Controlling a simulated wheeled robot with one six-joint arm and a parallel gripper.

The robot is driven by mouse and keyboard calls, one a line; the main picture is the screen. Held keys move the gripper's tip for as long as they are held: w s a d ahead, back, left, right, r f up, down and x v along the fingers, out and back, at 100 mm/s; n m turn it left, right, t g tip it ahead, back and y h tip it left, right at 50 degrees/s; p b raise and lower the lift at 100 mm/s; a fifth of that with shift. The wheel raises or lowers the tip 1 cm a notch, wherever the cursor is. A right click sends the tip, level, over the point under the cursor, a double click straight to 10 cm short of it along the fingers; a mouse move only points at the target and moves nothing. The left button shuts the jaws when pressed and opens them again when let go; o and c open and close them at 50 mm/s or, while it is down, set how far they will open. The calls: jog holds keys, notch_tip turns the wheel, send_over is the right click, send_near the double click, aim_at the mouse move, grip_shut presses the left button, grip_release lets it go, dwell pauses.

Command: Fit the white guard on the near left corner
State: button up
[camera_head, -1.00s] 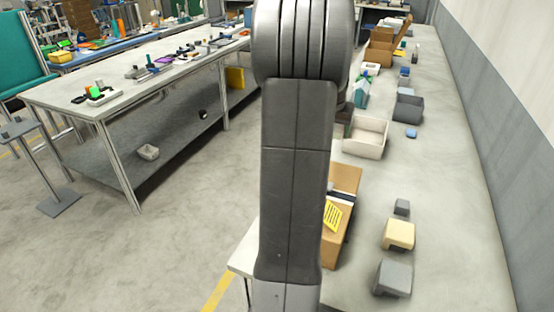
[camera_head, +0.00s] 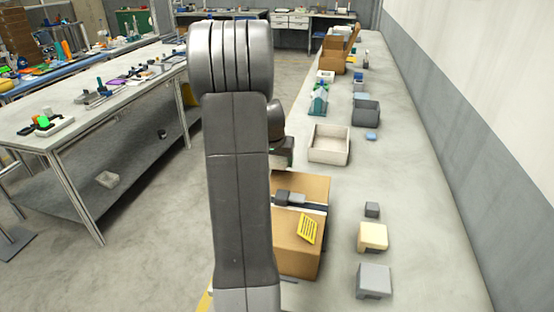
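A cardboard box (camera_head: 297,250) with a dark strap, a grey buckle-like piece and a yellow label stands on the right-hand bench. Its near left corner is hidden behind my arm. A cream block (camera_head: 373,236), the palest of the small blocks, lies on the bench right of the box; it looks like the white guard. A grey block (camera_head: 374,280) lies nearer and a small dark grey block (camera_head: 371,209) lies farther. My gripper (camera_head: 283,156) shows only in part beside my arm, beyond the box; its fingers cannot be made out.
An open cream bin (camera_head: 329,144) stands beyond the box, with a dark grey bin (camera_head: 366,111) and a small blue piece (camera_head: 371,136) farther right. A wall runs along the bench's right side. Another bench (camera_head: 60,137) with tools stands at left. Bare benchtop lies right of the blocks.

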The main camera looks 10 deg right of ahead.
jog(key=shift+s+f+b, duration=0.1)
jog(key=shift+f+b, duration=0.55)
jog(key=shift+b, duration=0.05)
jog(key=o, duration=1)
jog(key=shift+a+f, duration=0.1)
jog(key=shift+a, duration=0.05)
jog(key=shift+s, duration=0.15)
jog(key=shift+f, duration=0.1)
jog(key=shift+r+p, duration=0.25)
jog(key=shift+p, duration=0.1)
jog(key=v, duration=1.2)
jog(key=shift+r, duration=0.55)
